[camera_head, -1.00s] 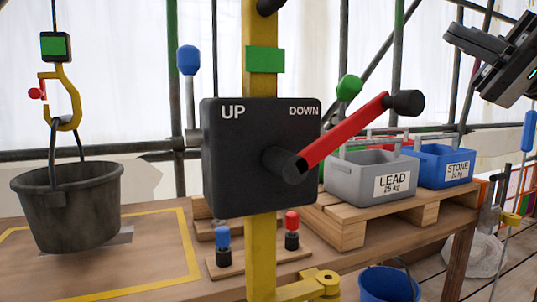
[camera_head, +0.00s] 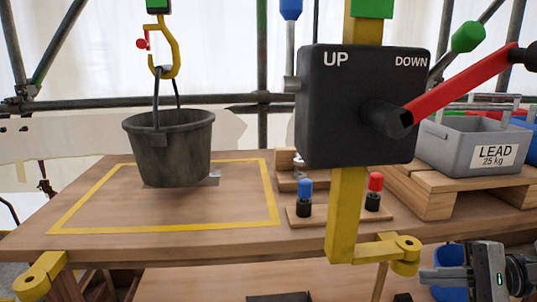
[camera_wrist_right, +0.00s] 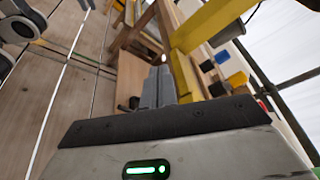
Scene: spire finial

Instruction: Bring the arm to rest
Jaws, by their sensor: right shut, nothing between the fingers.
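My right gripper (camera_head: 428,276) is at the lower right of the head view, with its fingers pointing left. It is shut and empty, below the tabletop's front edge and in front of a blue bucket. In the right wrist view its closed fingers (camera_wrist_right: 158,86) point away from the camera, with nothing between them. The hoist's black control box (camera_head: 354,105), marked UP and DOWN, stands above and left of the gripper. Its red crank lever (camera_head: 462,84) slants up to the right, apart from the gripper. My left gripper is out of view.
A dark bucket (camera_head: 170,148) hangs from a yellow hook (camera_head: 166,52) over the taped square on the table (camera_head: 110,240). A grey LEAD crate (camera_head: 478,146) sits on a pallet. A yellow clamp (camera_head: 400,254) juts out close to my right gripper. The blue bucket (camera_head: 450,258) is partly hidden.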

